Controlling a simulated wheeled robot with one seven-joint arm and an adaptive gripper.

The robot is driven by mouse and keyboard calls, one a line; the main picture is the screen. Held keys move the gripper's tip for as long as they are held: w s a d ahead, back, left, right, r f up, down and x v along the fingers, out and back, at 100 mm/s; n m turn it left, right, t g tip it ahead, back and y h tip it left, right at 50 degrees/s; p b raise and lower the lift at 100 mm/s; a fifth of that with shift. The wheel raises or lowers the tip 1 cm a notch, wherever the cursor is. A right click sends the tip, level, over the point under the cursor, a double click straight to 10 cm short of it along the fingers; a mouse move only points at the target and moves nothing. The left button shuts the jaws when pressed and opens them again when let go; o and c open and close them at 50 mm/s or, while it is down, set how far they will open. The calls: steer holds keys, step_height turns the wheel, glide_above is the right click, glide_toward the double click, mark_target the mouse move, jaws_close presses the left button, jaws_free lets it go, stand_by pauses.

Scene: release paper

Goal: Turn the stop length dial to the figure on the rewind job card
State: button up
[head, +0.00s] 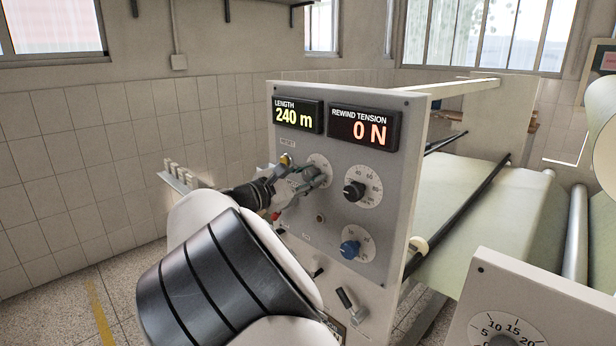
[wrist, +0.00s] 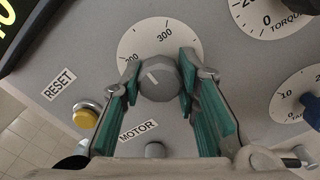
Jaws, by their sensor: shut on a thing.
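The stop length dial is a grey knob (wrist: 158,80) on a white scale disc (wrist: 140,38) marked 200 and 300 in the wrist view. Its white pointer line slants toward the upper left. My gripper (wrist: 160,84), with green finger pads, is shut on the knob, one finger on each side. In the head view my gripper (head: 308,180) covers most of this dial on the panel (head: 400,110). The length display (head: 297,116) reads 240 m. I do not see the rewind job card clearly; its figure cannot be read.
The tension display (head: 364,129) reads 0 N. A black knob (head: 354,191) and a blue knob (head: 349,249) sit right of my gripper. A yellow reset button (wrist: 86,116) is close to the left finger. A lever (head: 345,298) juts out lower down.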

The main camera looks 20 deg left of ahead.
steer(key=o, duration=1.2)
steer(key=v, duration=1.2)
steer(key=shift+f, duration=0.1)
steer(key=shift+a, duration=0.1)
